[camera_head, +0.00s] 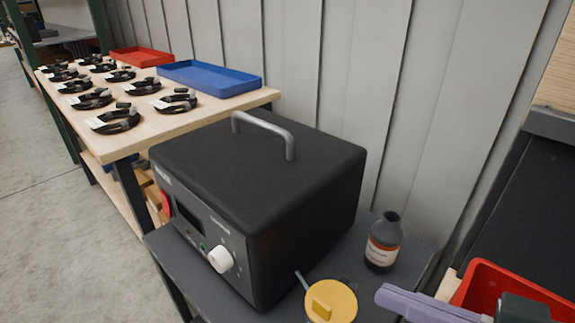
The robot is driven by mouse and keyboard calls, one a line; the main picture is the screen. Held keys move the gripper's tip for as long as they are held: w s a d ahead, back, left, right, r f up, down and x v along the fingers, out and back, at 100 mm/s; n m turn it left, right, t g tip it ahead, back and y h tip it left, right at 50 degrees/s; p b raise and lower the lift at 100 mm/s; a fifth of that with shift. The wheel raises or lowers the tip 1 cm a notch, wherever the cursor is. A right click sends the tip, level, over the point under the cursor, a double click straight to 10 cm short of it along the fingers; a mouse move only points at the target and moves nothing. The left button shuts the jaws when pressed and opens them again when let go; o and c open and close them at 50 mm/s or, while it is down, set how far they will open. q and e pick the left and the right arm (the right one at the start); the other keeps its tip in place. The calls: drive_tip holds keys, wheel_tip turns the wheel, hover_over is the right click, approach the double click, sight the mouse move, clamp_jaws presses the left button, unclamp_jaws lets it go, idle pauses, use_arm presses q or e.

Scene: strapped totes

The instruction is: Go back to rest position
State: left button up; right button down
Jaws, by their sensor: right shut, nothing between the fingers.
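My right gripper (388,296) shows only in part at the lower right corner, as a pale purple bar with a dark block behind it. It is shut and holds nothing. It is in front of a red tote (515,288), and its tip points left toward a round yellow lid (345,300). Most of the right arm is cut off by the frame. My left gripper is not in view.
A black box-shaped device (255,165) with a metal handle and white knob stands on a dark table (405,252). A brown bottle (383,243) stands right of it. Behind, a wooden table (140,140) bears several black strap coils, a blue tray (210,78) and a red tray (140,57).

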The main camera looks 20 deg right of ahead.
drive_tip(key=a+r+g+h+p, duration=0.3)
drive_tip(key=a+r+g+p, duration=0.15)
drive_tip(key=r+p, duration=0.5)
drive_tip(key=s+d+r+g+h+p, duration=0.2)
drive_tip(key=s+r+g+h+p, duration=0.35)
drive_tip(key=r+p, duration=0.65)
wheel_tip(320, 180, up, 36)
drive_tip(key=s+y+p, duration=0.1)
drive_tip(key=p, duration=3.3)
drive_tip(key=shift+s+y, duration=0.35)
drive_tip(key=shift+s, duration=0.05)
drive_tip(key=shift+a, duration=0.1)
